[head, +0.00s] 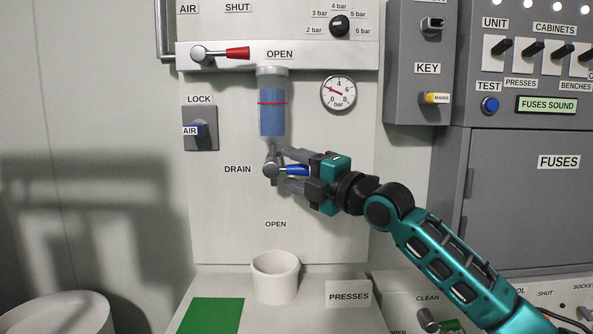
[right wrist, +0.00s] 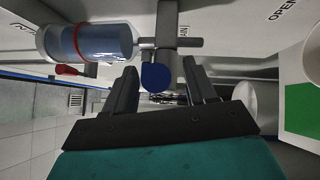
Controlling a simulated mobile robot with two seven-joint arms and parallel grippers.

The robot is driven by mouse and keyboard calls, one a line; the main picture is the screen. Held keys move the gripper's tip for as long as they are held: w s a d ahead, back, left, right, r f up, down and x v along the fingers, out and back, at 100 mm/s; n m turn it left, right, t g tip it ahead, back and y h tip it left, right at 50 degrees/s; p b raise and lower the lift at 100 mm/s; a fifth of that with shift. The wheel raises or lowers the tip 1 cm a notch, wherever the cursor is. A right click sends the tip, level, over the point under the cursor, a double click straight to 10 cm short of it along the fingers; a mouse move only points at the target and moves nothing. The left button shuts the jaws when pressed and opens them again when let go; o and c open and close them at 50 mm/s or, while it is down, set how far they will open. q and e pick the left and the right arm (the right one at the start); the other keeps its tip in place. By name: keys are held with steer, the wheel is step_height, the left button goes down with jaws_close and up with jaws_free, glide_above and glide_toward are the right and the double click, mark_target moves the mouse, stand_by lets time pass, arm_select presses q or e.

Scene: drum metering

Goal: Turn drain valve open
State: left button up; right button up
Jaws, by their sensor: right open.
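The drain valve sits under the clear bowl (head: 272,112) of blue liquid, left of my right gripper. Its blue handle (head: 297,170) points right, level, while the OPEN label (head: 275,224) is below the valve. My right gripper (head: 288,170) is open, with one finger above the handle and one below it. In the right wrist view the blue handle end (right wrist: 155,77) shows between the two spread fingers; I cannot tell whether either finger touches it. The bowl (right wrist: 90,43) lies at upper left there. My left gripper is not in view.
A white cup (head: 275,277) stands below the valve, beside a green mat (head: 212,315). Above are a red-handled lever (head: 237,53) and a pressure gauge (head: 338,93). The blue-keyed AIR lock (head: 200,130) is left. Grey cabinets (head: 520,210) stand at right.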

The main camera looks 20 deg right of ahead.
steer(key=shift+c, duration=0.3)
jaws_close()
steer(key=shift+f, duration=0.1)
